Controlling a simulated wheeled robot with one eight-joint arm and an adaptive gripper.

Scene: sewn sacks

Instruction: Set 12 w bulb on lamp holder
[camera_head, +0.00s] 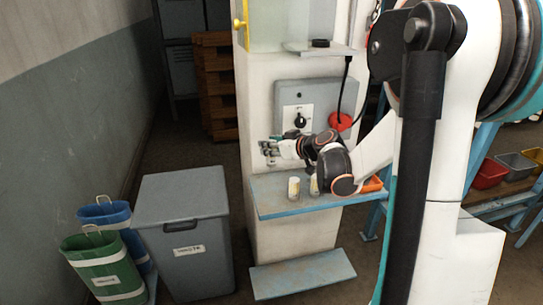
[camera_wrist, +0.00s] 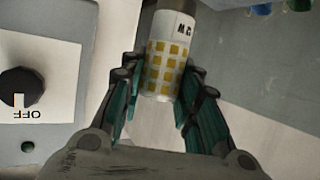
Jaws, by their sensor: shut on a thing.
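A white cylindrical bulb with rows of yellow squares (camera_wrist: 163,68) is held between the teal fingers of my gripper (camera_wrist: 158,100) in the wrist view. In the head view my gripper (camera_head: 278,149) is in front of the grey switch panel, above the blue shelf; the held bulb is hard to make out there. A low black round piece (camera_head: 320,43), which looks like the lamp holder, sits on the small upper shelf. The held bulb is apart from it.
Two pale bulb-like cylinders (camera_head: 294,187) (camera_head: 314,185) stand on the blue shelf (camera_head: 275,207) near an orange tray (camera_head: 372,184). The switch panel (camera_wrist: 38,95) has a black knob marked OFF. A black cable (camera_head: 346,85) hangs from the upper shelf (camera_head: 318,50). A grey bin (camera_head: 183,225) stands left.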

